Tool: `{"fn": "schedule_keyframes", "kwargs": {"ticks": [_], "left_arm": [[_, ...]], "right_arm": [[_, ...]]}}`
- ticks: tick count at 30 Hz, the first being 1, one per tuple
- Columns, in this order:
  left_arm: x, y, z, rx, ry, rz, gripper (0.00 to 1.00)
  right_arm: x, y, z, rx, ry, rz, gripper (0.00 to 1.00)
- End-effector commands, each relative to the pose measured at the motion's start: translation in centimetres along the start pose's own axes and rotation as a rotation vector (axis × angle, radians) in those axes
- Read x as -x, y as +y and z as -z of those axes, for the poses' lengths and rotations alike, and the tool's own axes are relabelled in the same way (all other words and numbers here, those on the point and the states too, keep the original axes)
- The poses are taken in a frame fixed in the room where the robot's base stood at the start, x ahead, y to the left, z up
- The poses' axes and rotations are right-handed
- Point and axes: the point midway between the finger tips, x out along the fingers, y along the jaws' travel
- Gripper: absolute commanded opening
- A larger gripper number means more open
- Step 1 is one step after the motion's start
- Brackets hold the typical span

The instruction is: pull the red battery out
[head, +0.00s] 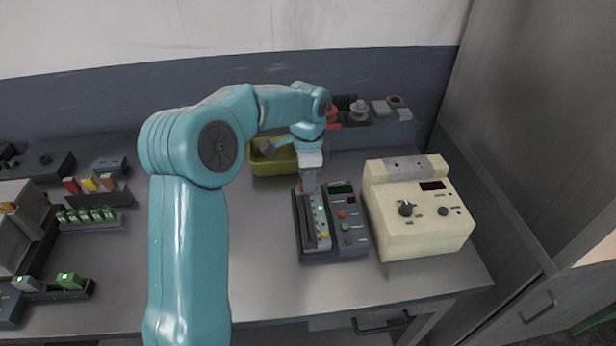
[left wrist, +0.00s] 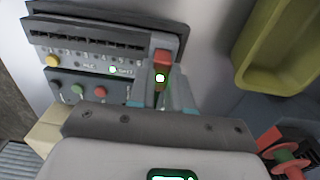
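A small red battery (left wrist: 162,58) stands at the end of the slotted charger (left wrist: 100,40) in the left wrist view, with a lit green light just below its top. In the head view the charger (head: 307,250) is a dark box with a light panel and buttons on the table. My left gripper (head: 309,188) points down over the charger's far end, right at the battery, which it mostly hides there. My right gripper is in neither view.
A cream box with knobs (head: 420,225) stands right of the charger. A yellow-green bin (head: 268,160) lies behind the gripper. Racks with small coloured pieces (head: 95,198) stand on the left. The table's middle is clear beside my arm.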

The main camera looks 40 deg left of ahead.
Motion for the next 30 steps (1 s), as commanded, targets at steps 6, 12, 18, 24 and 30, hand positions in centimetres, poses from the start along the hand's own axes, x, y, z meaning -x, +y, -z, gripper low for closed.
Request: {"fn": "schedule_keyframes", "kwargs": {"ticks": [6,12,18,24,30], "left_arm": [[0.2,-0.1,0.0,0.000,0.000,0.003,0.00],[0.5,-0.1,0.0,0.000,0.000,0.003,0.00],[0.8,-0.1,0.0,0.000,0.000,0.002,0.00],[1.1,-0.1,0.0,0.000,0.000,0.002,0.00],[1.3,0.0,0.0,0.000,0.000,0.002,0.00]], "right_arm": [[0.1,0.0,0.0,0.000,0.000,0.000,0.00],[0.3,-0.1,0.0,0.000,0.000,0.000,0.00],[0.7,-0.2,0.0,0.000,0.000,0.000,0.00],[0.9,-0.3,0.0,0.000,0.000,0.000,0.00],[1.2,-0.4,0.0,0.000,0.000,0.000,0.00]]}}
